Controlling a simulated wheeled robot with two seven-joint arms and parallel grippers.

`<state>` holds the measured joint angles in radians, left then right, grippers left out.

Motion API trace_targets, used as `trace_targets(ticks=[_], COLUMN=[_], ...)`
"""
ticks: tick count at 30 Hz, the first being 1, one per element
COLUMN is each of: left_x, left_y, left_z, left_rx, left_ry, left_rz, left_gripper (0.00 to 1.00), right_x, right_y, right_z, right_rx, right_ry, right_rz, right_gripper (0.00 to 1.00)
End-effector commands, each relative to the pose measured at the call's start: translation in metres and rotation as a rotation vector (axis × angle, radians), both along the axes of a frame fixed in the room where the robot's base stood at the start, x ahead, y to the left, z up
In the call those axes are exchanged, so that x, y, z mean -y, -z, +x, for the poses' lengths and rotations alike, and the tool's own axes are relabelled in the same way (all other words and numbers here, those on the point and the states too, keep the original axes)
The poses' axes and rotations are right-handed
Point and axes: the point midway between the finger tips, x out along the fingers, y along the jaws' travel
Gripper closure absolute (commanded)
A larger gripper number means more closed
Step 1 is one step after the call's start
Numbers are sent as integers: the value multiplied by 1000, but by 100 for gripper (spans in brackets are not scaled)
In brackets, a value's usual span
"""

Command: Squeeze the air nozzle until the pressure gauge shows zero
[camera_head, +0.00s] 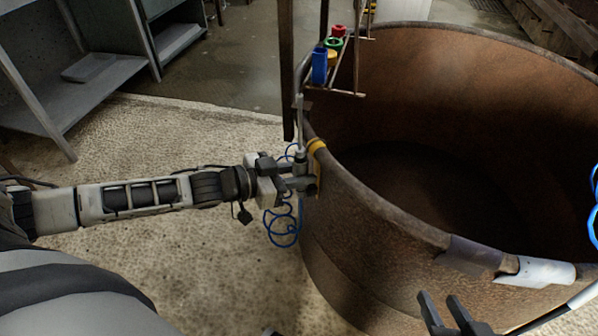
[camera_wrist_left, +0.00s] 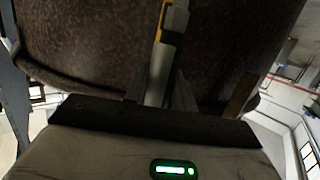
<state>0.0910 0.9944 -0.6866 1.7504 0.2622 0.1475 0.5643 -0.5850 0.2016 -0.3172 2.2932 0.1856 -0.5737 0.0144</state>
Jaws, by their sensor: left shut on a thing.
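My left gripper (camera_head: 302,184) reaches in from the left, beside the outer wall of a rusty round tub (camera_head: 345,205). It is shut on a grey upright tool with a long thin pipe, which looks like the air nozzle (camera_head: 300,135). In the left wrist view, the grey body of the nozzle (camera_wrist_left: 159,70) stands between the fingers (camera_wrist_left: 160,92), with a yellow part above it. My right gripper (camera_head: 448,314) shows at the bottom right as two dark fingers, apart and empty. I cannot make out a pressure gauge in either view.
A blue coiled hose (camera_head: 284,226) hangs below the left gripper. A wire rack (camera_head: 345,93) with blue, green, red and yellow pieces is at the tub's far-left rim. A white tube-like piece (camera_head: 537,271) lies on the near rim. Metal shelves (camera_head: 95,88) stand at the back left.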

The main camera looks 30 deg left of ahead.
Motion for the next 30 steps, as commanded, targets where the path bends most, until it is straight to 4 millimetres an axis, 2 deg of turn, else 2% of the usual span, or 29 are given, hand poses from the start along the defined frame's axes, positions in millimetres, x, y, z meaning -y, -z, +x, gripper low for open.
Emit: trace_targets(ticks=[14, 30], left_x=[-1, 0], left_y=[-3, -31], left_z=[0, 1], left_rx=[2, 2], left_ry=[-1, -1], left_rz=[0, 0], left_gripper=[85, 85], right_x=[1, 0], right_y=[-1, -34], right_z=[1, 0], right_rx=[1, 0], right_ry=[-2, 0], right_rz=[-4, -2], right_gripper=[64, 64])
